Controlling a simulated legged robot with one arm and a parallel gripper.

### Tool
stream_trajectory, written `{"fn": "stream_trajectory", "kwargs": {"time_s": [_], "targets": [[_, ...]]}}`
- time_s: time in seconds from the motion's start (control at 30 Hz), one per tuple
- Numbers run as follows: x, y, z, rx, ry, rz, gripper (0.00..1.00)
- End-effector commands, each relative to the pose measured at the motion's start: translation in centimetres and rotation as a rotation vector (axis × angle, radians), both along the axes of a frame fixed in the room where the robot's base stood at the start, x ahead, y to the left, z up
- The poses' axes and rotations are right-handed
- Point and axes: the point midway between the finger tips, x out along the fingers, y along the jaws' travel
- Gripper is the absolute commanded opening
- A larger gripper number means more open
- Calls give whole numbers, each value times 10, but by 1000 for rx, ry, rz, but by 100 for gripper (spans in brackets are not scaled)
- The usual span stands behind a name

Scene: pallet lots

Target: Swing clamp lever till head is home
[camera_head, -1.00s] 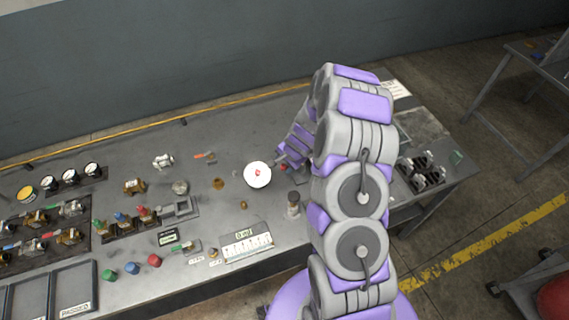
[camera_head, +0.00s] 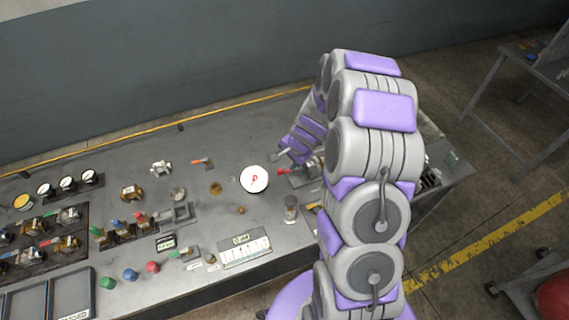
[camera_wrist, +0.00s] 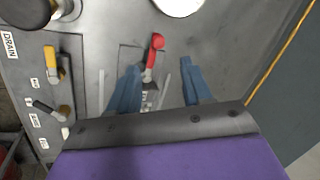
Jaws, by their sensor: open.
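A red-handled lever (camera_wrist: 155,46) stands on a metal fitting in the wrist view, on a plate on the grey bench. It is the likeliest clamp lever; its clamp head cannot be made out. A red handle also shows in the head view (camera_head: 284,171), just left of my arm. My gripper (camera_wrist: 160,65) is open, with its two blue fingers apart and the red lever showing in the gap between them. No contact is visible. In the head view my gripper (camera_head: 279,156) hangs over the bench beside the white disc, and my arm hides part of the bench.
A white round disc (camera_head: 254,179) lies left of the gripper. A yellow-handled lever (camera_wrist: 50,61) and a black-handled lever (camera_wrist: 46,107) stand left in the wrist view. A dark-capped cylinder (camera_head: 291,207) stands nearby. The wall (camera_head: 200,55) rises behind the bench.

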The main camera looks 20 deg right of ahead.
Motion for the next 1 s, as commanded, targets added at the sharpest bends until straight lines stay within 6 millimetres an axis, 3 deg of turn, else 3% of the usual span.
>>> {"fn": "stream_trajectory", "kwargs": {"time_s": [0.2, 0.5, 1.0], "targets": [[-10, -8, 39, -4, -5, -2, 49], [-22, -14, 75, -2, -2, -1, 49], [-25, -15, 82, 1, 1, -1, 49]]}}
